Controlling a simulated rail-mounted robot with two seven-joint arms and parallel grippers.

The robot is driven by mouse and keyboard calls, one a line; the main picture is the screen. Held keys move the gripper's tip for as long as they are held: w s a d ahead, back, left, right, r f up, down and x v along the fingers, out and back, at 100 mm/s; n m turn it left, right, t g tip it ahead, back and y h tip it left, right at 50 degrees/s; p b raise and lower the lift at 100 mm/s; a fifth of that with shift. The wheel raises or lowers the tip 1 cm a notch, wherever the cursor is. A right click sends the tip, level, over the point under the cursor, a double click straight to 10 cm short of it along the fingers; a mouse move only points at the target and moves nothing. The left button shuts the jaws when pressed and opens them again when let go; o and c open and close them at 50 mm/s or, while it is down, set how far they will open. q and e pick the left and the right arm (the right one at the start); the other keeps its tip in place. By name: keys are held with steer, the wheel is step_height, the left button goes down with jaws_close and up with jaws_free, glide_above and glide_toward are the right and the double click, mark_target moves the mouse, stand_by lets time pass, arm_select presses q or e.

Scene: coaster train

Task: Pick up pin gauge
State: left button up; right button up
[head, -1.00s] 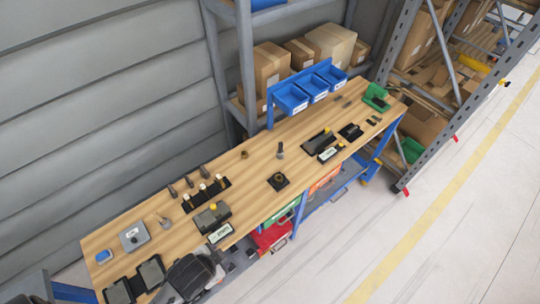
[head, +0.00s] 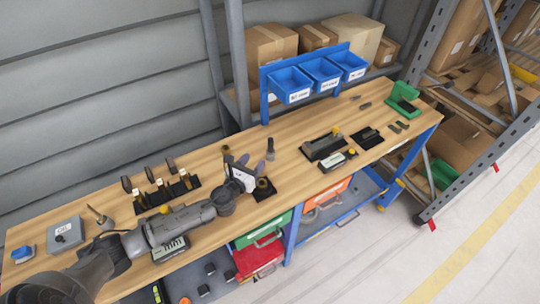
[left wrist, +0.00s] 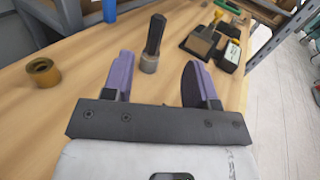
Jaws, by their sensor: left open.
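The thing I take for the pin gauge (head: 270,148) stands upright on the wooden bench, with a dark handle and a grey metal lower end. It also shows in the left wrist view (left wrist: 151,46), just beyond and between the fingers. My left gripper (head: 252,163) is open and empty, with its purple fingers spread on this side of the gauge and apart from it. The two fingers also show in the left wrist view (left wrist: 159,78). My right gripper is in neither view.
A brass ring (left wrist: 42,72) lies left of the gauge. A black base with a brass part (head: 263,187) sits near the front edge. Blue bins (head: 292,86) stand behind. A black fixture (head: 323,146) lies to the right, with bare wood between.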

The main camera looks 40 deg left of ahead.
mark_target(269, 141)
arm_select(q)
steer(key=shift+m, duration=0.3)
steer(key=w, duration=0.3)
steer(key=w+a, duration=0.1)
steer(key=w, duration=0.2)
steer(key=w+b, duration=0.1)
steer(key=w, duration=0.1)
steer(key=shift+w+a, duration=0.25)
steer(key=shift+w, duration=0.15)
steer(key=w, duration=0.1)
steer(key=w+b, duration=0.1)
steer(key=w, duration=0.1)
steer(key=w+a, duration=0.1)
steer(key=shift+w+f, duration=0.1)
steer(key=shift+w, duration=0.5)
jaws_close()
